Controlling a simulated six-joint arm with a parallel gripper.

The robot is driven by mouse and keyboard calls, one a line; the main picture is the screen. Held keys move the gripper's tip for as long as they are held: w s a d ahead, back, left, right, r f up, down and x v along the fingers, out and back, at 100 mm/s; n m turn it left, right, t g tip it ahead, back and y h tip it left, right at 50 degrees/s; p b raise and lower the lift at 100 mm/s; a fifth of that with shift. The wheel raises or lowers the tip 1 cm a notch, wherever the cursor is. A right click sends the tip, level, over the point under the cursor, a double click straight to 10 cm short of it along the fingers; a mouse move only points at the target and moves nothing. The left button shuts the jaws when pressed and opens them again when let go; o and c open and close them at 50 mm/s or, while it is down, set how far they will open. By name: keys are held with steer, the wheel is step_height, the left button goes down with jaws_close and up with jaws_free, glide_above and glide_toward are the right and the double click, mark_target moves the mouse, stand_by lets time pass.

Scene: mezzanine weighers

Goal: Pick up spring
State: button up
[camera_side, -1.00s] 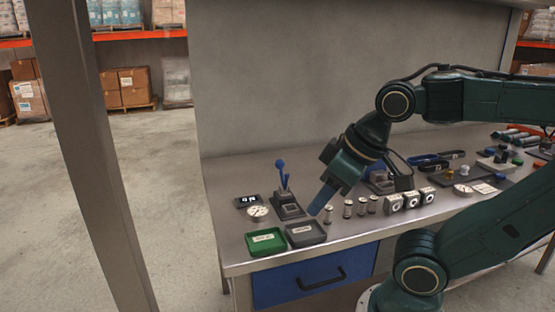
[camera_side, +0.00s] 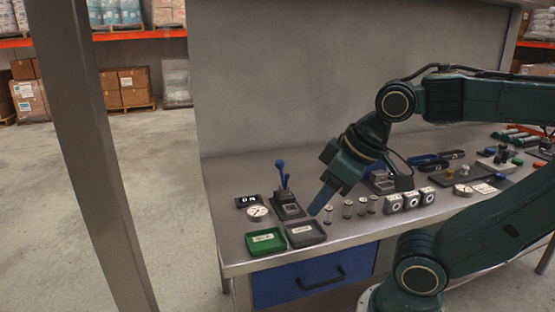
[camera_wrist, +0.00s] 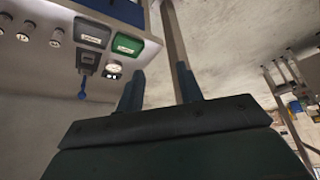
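Several small upright cylinders (camera_side: 348,209) with pale caps stand in a row on the bench in the side view. They may be the springs, but they are too small to tell for sure. They also show at the top left of the wrist view (camera_wrist: 57,34). My gripper (camera_side: 320,203) points down and left with its blue fingers just above and left of this row, over the grey tray's back edge. In the wrist view its two fingers (camera_wrist: 160,85) stand apart with nothing between them.
A green tray (camera_side: 265,250) and a grey tray (camera_side: 294,242) with labels lie at the bench's front left. Behind them are a round dial (camera_side: 257,212), a small display (camera_side: 247,201) and a blue-handled lever device (camera_side: 281,175). White blocks (camera_side: 410,200) stand right of the cylinders.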

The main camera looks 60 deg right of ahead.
steer(key=shift+o, duration=1.4)
steer(key=m+g, duration=0.6)
steer(key=m, duration=1.2)
glide_above(329, 207)
step_height(329, 207, down, 10)
steer(key=shift+f, duration=4.2)
